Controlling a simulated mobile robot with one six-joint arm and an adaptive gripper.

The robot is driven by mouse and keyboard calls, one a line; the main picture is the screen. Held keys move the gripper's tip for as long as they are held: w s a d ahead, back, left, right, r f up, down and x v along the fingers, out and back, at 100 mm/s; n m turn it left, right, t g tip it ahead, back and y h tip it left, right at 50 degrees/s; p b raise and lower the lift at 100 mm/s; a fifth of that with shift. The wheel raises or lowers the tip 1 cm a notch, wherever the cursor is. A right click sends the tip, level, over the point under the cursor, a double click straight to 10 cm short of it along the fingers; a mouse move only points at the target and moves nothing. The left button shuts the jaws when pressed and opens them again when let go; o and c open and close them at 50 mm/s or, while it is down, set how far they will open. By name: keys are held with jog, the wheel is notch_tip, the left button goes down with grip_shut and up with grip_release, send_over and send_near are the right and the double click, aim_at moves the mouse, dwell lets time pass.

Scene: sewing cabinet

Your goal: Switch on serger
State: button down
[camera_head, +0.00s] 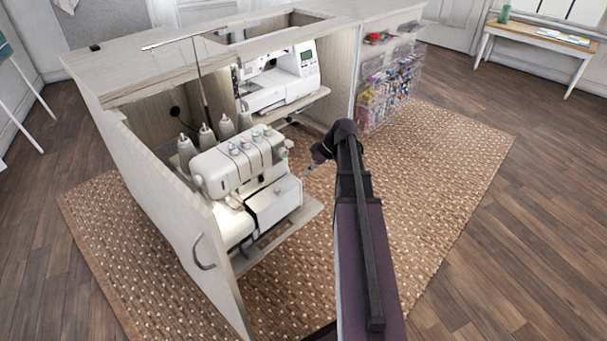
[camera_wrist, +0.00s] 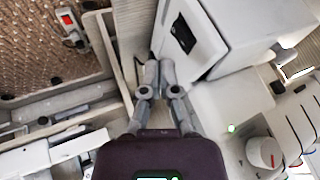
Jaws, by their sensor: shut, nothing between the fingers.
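The white serger (camera_head: 240,160) stands on a pull-out shelf in the open cabinet, with thread cones behind it and coloured dials on top. Its light housing fills the right side of the wrist view (camera_wrist: 215,45), with a dark rectangular recess (camera_wrist: 183,35) on one side face. I cannot tell whether that recess is the switch. My gripper (camera_head: 308,171) is just right of the serger's right end, apart from it in the head view. In the wrist view my gripper (camera_wrist: 161,66) is shut and empty, its fingertips close beside the housing near the recess; contact cannot be told.
The shelf edge (camera_head: 287,232) juts out below the serger. A second sewing machine (camera_head: 282,80) sits deeper in the cabinet. Clear bins (camera_head: 390,85) stand at the right end. A small device with a red part (camera_wrist: 68,18) shows over the woven rug (camera_wrist: 30,45).

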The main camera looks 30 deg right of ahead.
jog(key=p+v, duration=0.8)
jog(key=v, duration=0.2)
jog(key=shift+s+r+p, duration=0.15)
jog(key=shift+r+p, duration=0.2)
jog(key=shift+d, duration=0.1)
jog(key=shift+s, duration=0.1)
dwell(0.5)
